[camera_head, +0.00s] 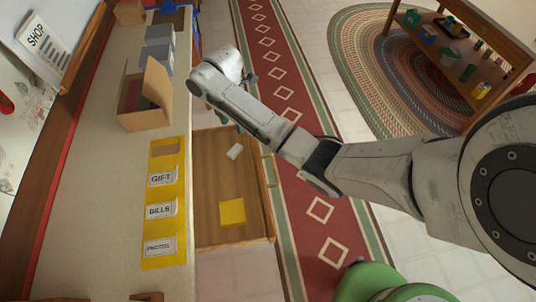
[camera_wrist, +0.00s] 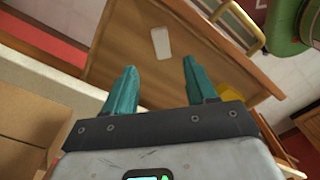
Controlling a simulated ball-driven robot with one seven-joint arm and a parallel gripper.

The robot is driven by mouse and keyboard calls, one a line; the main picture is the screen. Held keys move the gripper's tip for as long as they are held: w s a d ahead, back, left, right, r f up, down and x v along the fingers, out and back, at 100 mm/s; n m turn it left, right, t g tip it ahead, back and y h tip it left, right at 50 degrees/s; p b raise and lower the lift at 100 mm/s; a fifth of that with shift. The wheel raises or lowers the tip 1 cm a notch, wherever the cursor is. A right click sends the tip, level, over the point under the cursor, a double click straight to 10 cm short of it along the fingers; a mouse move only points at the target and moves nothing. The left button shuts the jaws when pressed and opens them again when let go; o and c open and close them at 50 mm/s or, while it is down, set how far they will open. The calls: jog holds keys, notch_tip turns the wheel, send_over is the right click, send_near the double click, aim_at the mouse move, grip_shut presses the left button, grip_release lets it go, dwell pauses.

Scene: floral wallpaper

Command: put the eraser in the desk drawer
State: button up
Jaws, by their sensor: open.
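The white eraser (camera_head: 235,152) lies on the floor of the open wooden desk drawer (camera_head: 209,205), near the drawer's far end in the head view. In the wrist view the eraser (camera_wrist: 160,43) shows beyond the gap between my fingertips, apart from them. My gripper (camera_wrist: 159,66) is open and empty, its two teal fingers pointing toward the drawer floor (camera_wrist: 125,40). In the head view my arm mostly hides the gripper.
A yellow block (camera_head: 232,212) also lies in the drawer. The desk top (camera_head: 95,190) at left holds a cardboard box (camera_head: 146,100), grey boxes (camera_head: 158,48) and a yellow labelled strip (camera_head: 163,222). A green round seat (camera_head: 368,282) stands near the drawer's front.

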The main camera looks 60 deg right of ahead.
jog(key=s+a+f+m+t+y, duration=0.1)
jog(key=s+a+f+m, duration=0.15)
jog(key=a, duration=0.95)
jog(key=s+a+f+m, duration=0.1)
jog(key=s+a+m, duration=0.1)
jog(key=s+m, duration=0.1)
jog(key=s+a+f+m, duration=0.1)
jog(key=s+a+m, duration=0.1)
jog(key=s, duration=0.3)
jog(key=s+a+f+m, duration=0.1)
jog(key=s+a+m, duration=0.2)
jog(key=s+a, duration=0.1)
jog(key=shift+s+a+m+y, duration=0.1)
jog(key=shift+s+m+y, duration=0.15)
jog(key=shift+m+y, duration=0.1)
jog(key=s+m, duration=0.1)
jog(key=s, duration=0.1)
jog(key=s+d+m, duration=0.1)
jog(key=s, duration=0.1)
jog(key=s+m+h, duration=0.1)
jog(key=s, duration=0.2)
jog(key=shift+d+r+m, duration=0.15)
jog(key=shift+r+m, duration=0.15)
jog(key=s, duration=0.1)
jog(key=s+d+r+m, duration=0.1)
jog(key=s, duration=0.1)
jog(key=s+d+m+h, duration=0.1)
jog(key=shift+s+d+r, duration=0.1)
jog(key=shift+s+r, duration=0.05)
jog(key=shift+r, duration=0.05)
